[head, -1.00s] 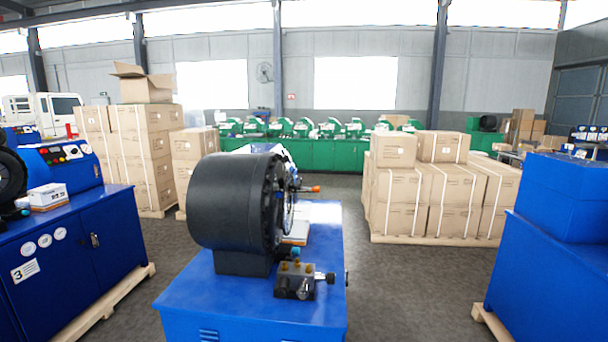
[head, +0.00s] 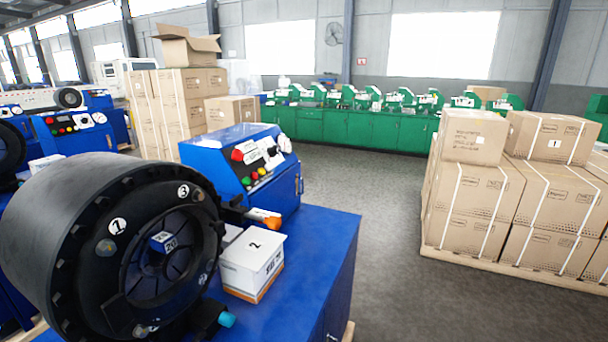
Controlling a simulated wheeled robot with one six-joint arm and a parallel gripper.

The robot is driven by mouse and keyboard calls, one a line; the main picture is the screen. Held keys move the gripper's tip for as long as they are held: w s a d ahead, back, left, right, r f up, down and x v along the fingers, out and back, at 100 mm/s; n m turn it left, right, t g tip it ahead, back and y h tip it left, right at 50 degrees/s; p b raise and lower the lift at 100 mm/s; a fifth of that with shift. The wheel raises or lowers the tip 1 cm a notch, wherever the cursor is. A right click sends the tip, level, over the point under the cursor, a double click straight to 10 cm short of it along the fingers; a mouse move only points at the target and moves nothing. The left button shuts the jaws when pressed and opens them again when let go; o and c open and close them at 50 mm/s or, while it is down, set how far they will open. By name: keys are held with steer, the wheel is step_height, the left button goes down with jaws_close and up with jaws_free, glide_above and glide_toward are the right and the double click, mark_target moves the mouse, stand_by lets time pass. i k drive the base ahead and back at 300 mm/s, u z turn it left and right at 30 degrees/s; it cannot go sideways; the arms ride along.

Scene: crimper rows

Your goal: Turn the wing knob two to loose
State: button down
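The large black round crimper head (head: 70,240) fills the lower left of the head view, its face turned towards the right. White round labels sit around the face: label 1 (head: 117,226) at the upper left, label 3 (head: 183,190) at the top, and a smaller one, perhaps 2 (head: 203,279), at the lower right. Small metal fittings show beside the labels; I cannot tell which is wing knob two or how it is turned. A blue cube (head: 163,241) marked 20 shows in the centre opening. My gripper is not in view.
A white box (head: 253,264) marked 2 stands on the blue bench (head: 317,258) right of the head, near an orange-tipped part (head: 271,222). A blue control box (head: 236,171) stands behind. Cartons (head: 482,200) stand at right. The grey floor (head: 385,230) between is clear.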

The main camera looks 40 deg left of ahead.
mark_target(234, 201)
steer(key=i, duration=1.35)
steer(key=u, duration=3.9)
steer(key=i, duration=0.5)
steer(key=u, duration=0.05)
